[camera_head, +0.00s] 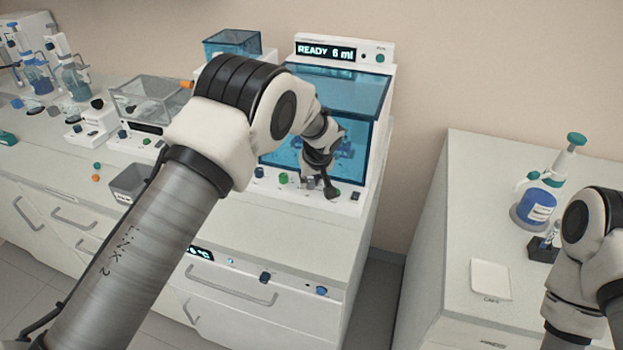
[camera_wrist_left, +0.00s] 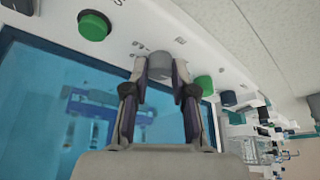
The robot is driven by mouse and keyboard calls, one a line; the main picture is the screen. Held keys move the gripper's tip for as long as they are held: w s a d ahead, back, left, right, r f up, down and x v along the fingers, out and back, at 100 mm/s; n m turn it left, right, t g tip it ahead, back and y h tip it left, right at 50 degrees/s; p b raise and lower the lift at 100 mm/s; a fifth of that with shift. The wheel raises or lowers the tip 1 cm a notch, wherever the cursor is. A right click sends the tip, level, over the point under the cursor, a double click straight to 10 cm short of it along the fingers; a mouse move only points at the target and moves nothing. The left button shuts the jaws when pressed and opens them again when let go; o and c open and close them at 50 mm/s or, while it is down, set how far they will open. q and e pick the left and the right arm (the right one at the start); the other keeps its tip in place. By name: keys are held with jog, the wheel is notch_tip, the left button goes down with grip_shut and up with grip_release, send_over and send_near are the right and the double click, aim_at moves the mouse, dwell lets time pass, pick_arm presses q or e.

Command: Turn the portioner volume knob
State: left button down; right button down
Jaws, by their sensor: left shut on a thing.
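The portioner (camera_head: 378,120) is a white machine with a blue see-through front. Its top display (camera_head: 326,51) reads "READY 6 ml". A row of knobs and buttons runs along its lower front strip. My left gripper (camera_head: 312,182) reaches down to this strip. In the left wrist view, its two fingers (camera_wrist_left: 160,72) are shut on a grey round knob (camera_wrist_left: 160,64), one finger on each side. Small marks show on the panel around the knob. A large green button (camera_wrist_left: 94,26) and a smaller green one (camera_wrist_left: 203,85) flank it. My right gripper is out of view.
My left forearm hides part of the bench. A clear tank (camera_head: 150,97) and a grey bin (camera_head: 128,182) stand left of the portioner. A gap separates this bench from the right counter, which holds a blue bottle (camera_head: 537,207) and a white pad (camera_head: 490,279).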

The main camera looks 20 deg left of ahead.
pick_arm(q)
jog(key=m+h+p, duration=0.1)
jog(key=m, duration=0.1)
jog(key=shift+s+a+m, duration=0.1)
jog(key=shift+m, duration=0.2)
jog(key=m+h+p, duration=0.1)
jog(key=m+p, duration=0.1)
jog(key=p, duration=0.1)
jog(key=shift+r+m+t, duration=0.15)
jog(key=shift+m+t, duration=0.15)
jog(key=shift+a+m+h+p, duration=0.1)
jog(key=shift+m+h+p, duration=0.2)
jog(key=shift+m+p, duration=0.55)
jog(key=shift+f+m, duration=0.3)
jog(key=shift+m, duration=0.25)
jog(key=shift+a+f+m+h+b, duration=0.1)
jog(key=shift+m+h+b, duration=0.25)
jog(key=shift+m+h, duration=0.05)
jog(key=m+b, duration=0.2)
jog(key=m+h+b, duration=0.1)
jog(key=m+b, duration=0.1)
jog(key=b, duration=0.1)
jog(key=shift+f+b, duration=0.3)
jog(key=shift+b, duration=0.05)
jog(key=shift+r+m+g+h+b, duration=0.25)
jog(key=shift+m+g+h+b, duration=0.15)
jog(key=shift+m+b, duration=0.55)
